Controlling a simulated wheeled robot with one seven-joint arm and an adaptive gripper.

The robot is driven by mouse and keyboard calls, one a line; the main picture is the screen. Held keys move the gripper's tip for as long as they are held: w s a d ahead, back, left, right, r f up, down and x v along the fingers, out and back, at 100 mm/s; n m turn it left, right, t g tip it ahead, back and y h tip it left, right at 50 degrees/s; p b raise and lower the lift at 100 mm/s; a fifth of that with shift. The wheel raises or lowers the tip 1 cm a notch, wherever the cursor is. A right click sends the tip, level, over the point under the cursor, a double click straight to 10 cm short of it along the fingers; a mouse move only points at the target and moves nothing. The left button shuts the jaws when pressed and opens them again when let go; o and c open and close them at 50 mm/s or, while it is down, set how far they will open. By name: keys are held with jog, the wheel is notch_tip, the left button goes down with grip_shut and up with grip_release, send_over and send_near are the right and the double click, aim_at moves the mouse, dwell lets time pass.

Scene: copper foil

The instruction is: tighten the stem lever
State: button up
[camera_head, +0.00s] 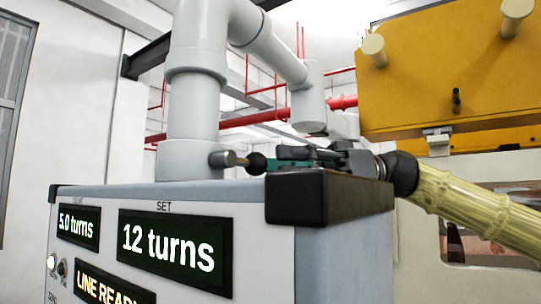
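The stem lever appears to be the short brass-coloured stem (237,159) with a black ball knob (257,163), by a grey stub at the foot of a thick grey column. My gripper (285,158) comes in from the right behind the cabinet's black corner, with its teal finger parts pointing left at the knob. The fingertips are at or very close to the knob; whether they touch it or grip it cannot be told. The gripper's lower side is hidden by the black corner.
A grey cabinet (270,255) fills the foreground, with displays reading "5.0 turns" (78,226) and "12 turns" under SET (175,248). A lower display (112,288) starts "LINE READ". The grey column (195,90) rises behind it. A yellow machine (450,70) stands at right.

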aim_at(267, 165)
jog(key=s+a, duration=0.2)
jog(key=shift+s+r+p, duration=0.3)
jog(key=shift+r+p, duration=0.05)
jog(key=shift+p, duration=0.05)
jog(key=shift+s+a, duration=0.1)
jog(key=shift+a, duration=0.1)
jog(key=shift+w+a+f, duration=0.15)
jog(key=shift+w+f, duration=0.05)
jog(key=shift+w, duration=0.3)
jog(key=shift+s, duration=0.2)
jog(key=shift+c, duration=0.6)
jog(key=shift+s+r, duration=0.1)
jog(key=c, duration=0.4)
grip_shut()
